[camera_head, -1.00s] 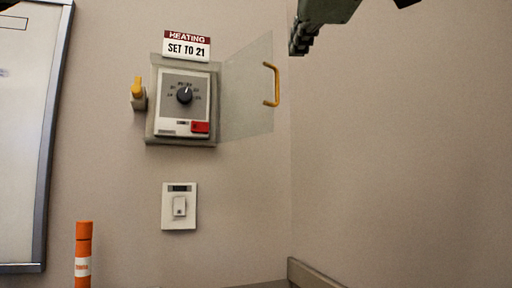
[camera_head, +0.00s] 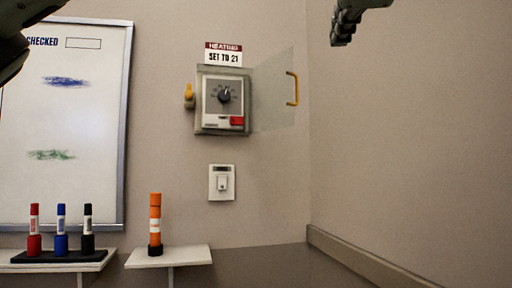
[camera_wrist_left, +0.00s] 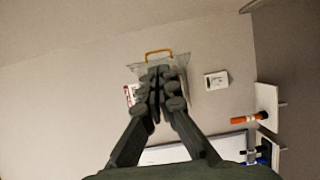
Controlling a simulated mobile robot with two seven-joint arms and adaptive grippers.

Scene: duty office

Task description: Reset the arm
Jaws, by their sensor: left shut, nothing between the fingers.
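In the left wrist view the shut fingers (camera_wrist_left: 159,75) point at the wall and hide much of the heating box. The handle also shows in the left wrist view (camera_wrist_left: 158,52), clear of the fingers.
A yellow lever (camera_head: 189,95) sits left of the box, a white wall switch (camera_head: 222,183) below it. An orange marker (camera_head: 155,225) stands on a small shelf (camera_head: 190,256). A whiteboard (camera_head: 85,115) and three markers are at left. The right wall (camera_head: 420,130) is bare.

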